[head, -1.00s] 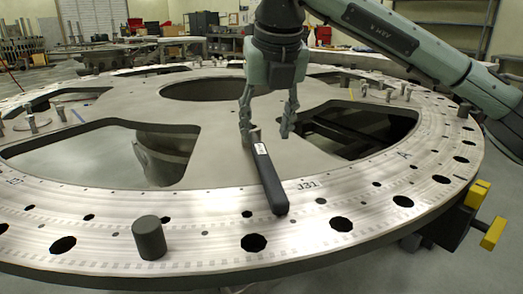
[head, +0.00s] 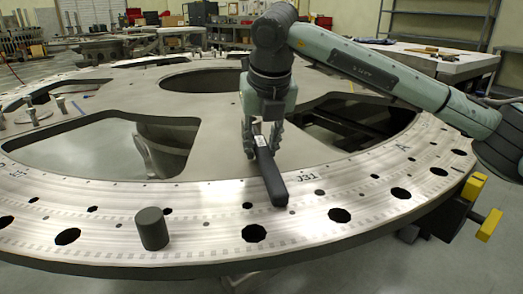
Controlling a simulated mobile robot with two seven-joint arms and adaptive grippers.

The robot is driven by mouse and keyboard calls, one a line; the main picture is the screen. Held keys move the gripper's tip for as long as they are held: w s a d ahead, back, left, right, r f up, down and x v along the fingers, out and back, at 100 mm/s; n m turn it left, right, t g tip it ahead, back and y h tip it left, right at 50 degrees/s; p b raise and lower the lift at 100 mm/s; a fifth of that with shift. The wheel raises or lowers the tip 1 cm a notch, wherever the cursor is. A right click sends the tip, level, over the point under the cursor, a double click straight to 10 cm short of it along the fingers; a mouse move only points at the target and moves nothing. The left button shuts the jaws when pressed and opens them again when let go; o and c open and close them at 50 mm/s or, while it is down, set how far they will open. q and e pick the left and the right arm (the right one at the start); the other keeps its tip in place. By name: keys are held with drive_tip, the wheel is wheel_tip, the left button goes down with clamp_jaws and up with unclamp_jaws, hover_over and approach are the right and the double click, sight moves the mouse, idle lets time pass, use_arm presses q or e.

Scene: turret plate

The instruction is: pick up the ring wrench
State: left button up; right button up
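The ring wrench (head: 269,176) is a dark, long bar with a small white label near its far end. It lies on the metal turret plate (head: 225,195), pointing toward me, left of the J31 mark. My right gripper (head: 262,150) points down over the wrench's far end, with one finger on each side of it. The fingers are close to the wrench, but I cannot tell whether they touch it. The wrench's far end is partly hidden by the gripper. My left gripper is not in view.
A dark upright cylinder (head: 152,229) stands on the plate's near rim, left of the wrench. The plate has large cutouts and several round holes. Yellow-ended blocks (head: 489,225) stick out past its right edge. A bench (head: 440,62) with tools stands at the back right.

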clamp_jaws()
drive_tip(key=shift+r, duration=0.1)
